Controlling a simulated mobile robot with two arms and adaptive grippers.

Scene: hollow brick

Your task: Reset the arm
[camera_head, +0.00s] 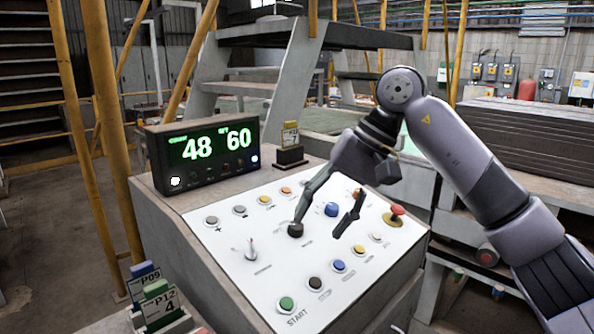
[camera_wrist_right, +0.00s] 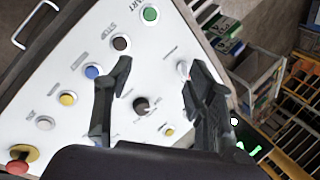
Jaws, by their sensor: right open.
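My right gripper (camera_head: 316,229) hangs over the white control panel (camera_head: 225,262), its fingers spread apart and pointing down. It also shows in the right wrist view (camera_wrist_right: 155,68), open with nothing held. A dark round knob (camera_head: 295,230) appears at the tip of one finger in the head view. In the wrist view this knob (camera_wrist_right: 141,105) shows between the two fingers, and I cannot tell whether a finger touches it. My right arm comes in from the right. My left gripper is not in view.
A display (camera_head: 205,152) reading 48 and 60 stands at the panel's back left. A red mushroom button (camera_head: 397,210), a green START button (camera_head: 286,303), a light-coloured knob (camera_head: 250,250) and several small buttons sit on the panel. Label cards (camera_head: 158,300) stand at the lower left.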

